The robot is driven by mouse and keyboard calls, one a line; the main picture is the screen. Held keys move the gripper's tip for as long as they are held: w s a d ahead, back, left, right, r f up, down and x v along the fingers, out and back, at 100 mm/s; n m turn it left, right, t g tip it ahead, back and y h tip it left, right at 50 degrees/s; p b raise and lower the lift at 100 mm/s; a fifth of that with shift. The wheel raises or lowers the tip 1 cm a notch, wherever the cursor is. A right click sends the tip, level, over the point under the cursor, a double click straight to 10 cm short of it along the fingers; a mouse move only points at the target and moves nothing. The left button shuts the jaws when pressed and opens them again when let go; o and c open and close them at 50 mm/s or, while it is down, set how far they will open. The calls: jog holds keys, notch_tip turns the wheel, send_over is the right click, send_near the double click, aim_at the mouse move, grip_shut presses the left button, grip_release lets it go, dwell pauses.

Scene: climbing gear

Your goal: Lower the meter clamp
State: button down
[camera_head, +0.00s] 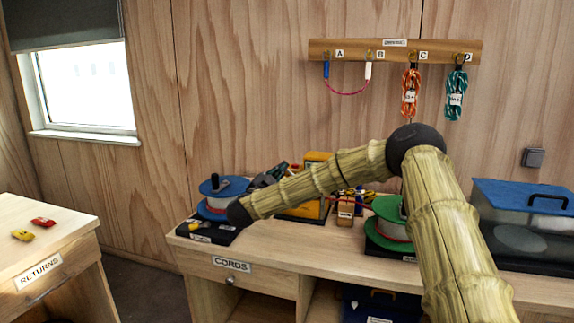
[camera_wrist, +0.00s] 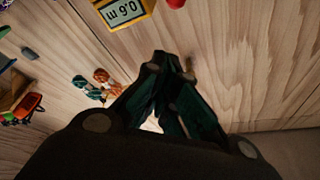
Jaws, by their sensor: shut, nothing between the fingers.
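The yellow meter (camera_head: 318,160) stands on the bench behind my forearm, which hides much of it. In the wrist view the meter (camera_wrist: 140,17) is at the top edge, cut off, with its display reading 0.6 m upside down. A red rounded part (camera_wrist: 176,3) shows beside it at the edge; I cannot tell whether it is the clamp. My gripper (camera_wrist: 166,60) is shut and empty. In the head view my gripper (camera_head: 280,170) is just left of the meter, above the bench, partly hidden; I cannot tell whether they touch.
A blue-topped spool (camera_head: 222,187) stands left of the meter and a green spool (camera_head: 388,208) right of it. A blue-lidded box (camera_head: 520,195) is at right. Orange (camera_head: 410,92) and teal (camera_head: 456,95) cords hang on the wall rack. The returns table (camera_head: 60,235) is at left.

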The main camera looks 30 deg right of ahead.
jog(key=w+d+p, duration=0.3)
jog(key=w+d, duration=0.3)
jog(key=d, duration=0.1)
jog(key=shift+w+f, duration=0.2)
jog(key=shift+f, duration=0.1)
dwell(0.3)
jog(key=shift+w+a+f, duration=0.1)
jog(key=shift+a, duration=0.05)
dwell(0.4)
jog(key=w+a+f+n+t+y+b, duration=0.1)
jog(key=w+a+f+n+t, duration=0.1)
jog(key=f+n, duration=0.3)
jog(key=w+a+f+n+t+y+b, duration=0.1)
jog(key=w+f+n+t, duration=0.1)
jog(key=f+n, duration=0.2)
jog(key=shift+w+a+f+n+t, duration=0.15)
jog(key=shift+a+f+n+t, duration=0.25)
jog(key=shift+n, duration=0.8)
